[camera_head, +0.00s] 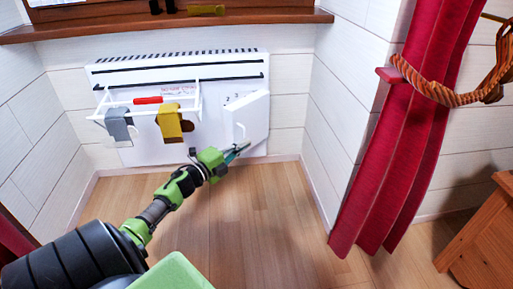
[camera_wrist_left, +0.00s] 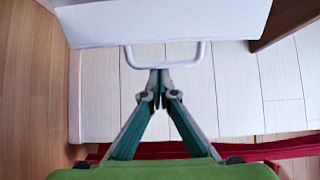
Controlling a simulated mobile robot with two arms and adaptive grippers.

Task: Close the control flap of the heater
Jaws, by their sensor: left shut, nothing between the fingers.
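The white heater (camera_head: 110,75) hangs on the wall under the window sill. Its control flap (camera_head: 255,112) at the right end stands away from the heater front, tilted open, with some dial markings showing above it. The flap's white loop handle (camera_head: 240,132) hangs at its lower part. My left gripper (camera_head: 243,148) is shut and empty, just below the flap. In the left wrist view, the shut fingertips (camera_wrist_left: 160,75) are close to the handle (camera_wrist_left: 198,50) under the flap (camera_wrist_left: 160,22); I cannot tell if they touch. My right gripper is not in view.
A white rack (camera_head: 197,98) on the heater front holds a grey cloth (camera_head: 117,124), a yellow cloth (camera_head: 170,124) and a red object (camera_head: 148,100). A red curtain (camera_head: 385,170) and wooden furniture (camera_head: 485,240) stand at right. The wooden floor (camera_head: 265,220) is clear.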

